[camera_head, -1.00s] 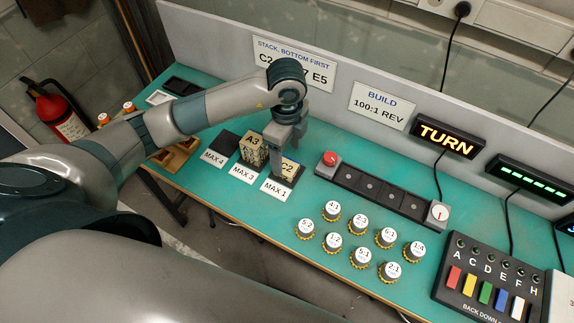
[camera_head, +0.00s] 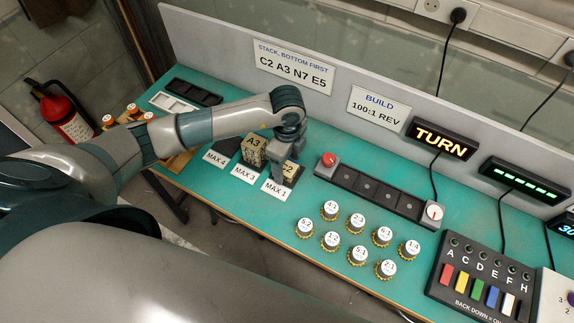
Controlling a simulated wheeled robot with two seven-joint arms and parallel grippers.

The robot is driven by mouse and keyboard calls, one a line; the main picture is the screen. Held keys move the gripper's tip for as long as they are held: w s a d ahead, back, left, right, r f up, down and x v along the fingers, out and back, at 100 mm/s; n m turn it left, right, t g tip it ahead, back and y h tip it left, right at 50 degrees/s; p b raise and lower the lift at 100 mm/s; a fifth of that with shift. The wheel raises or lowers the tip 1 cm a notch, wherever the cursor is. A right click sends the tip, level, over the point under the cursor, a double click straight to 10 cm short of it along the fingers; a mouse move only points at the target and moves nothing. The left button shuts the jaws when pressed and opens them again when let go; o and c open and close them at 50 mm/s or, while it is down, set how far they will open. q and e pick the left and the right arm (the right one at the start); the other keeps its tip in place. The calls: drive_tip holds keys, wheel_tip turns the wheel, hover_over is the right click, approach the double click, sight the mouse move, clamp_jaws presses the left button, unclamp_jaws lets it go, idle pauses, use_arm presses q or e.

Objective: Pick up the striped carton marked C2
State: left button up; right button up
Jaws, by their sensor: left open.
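The carton marked C2 (camera_head: 289,167) stands on the dark pad behind the MAX 1 label; only part of its pale top and mark shows, and its stripes are hard to see. My left gripper (camera_head: 284,166) is open and pointing down at this carton, with a finger at the carton's left side. The far finger is mostly hidden, so I cannot tell whether either finger touches. The carton marked A3 (camera_head: 254,149), tan with dark markings, stands on the pad behind the MAX 3 label, just left of my gripper. My right gripper is not in view.
The MAX 4 pad (camera_head: 227,146) looks empty. A dark rail with a red knob (camera_head: 329,159) lies to the right, with several numbered gears (camera_head: 357,256) in front of it. A switch box (camera_head: 482,280) stands at the right. The stack sign (camera_head: 292,68) is on the back panel.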

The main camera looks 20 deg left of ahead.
sight(291, 169)
use_arm(q)
drive_tip(key=shift+f, duration=0.2)
idle(0.3)
drive_tip(key=c, duration=1.1)
drive_tip(key=shift+c, duration=0.3)
drive_tip(key=shift+r, duration=0.15)
drive_tip(key=shift+r+b, duration=0.45)
drive_tip(key=shift+b, duration=0.05)
drive_tip(key=r+b, duration=0.1)
drive_tip(key=d+r+b, duration=0.1)
drive_tip(key=r, duration=0.1)
drive_tip(key=shift+d+r, duration=0.15)
drive_tip(key=shift+d, duration=0.05)
drive_tip(key=s+d+r+b, duration=0.1)
drive_tip(key=d+r+b, duration=0.1)
drive_tip(key=d+r, duration=0.4)
drive_tip(key=d, duration=0.4)
drive_tip(key=shift+s+d+r, duration=0.15)
drive_tip(key=shift+s+r, duration=0.15)
drive_tip(key=shift+s, duration=0.05)
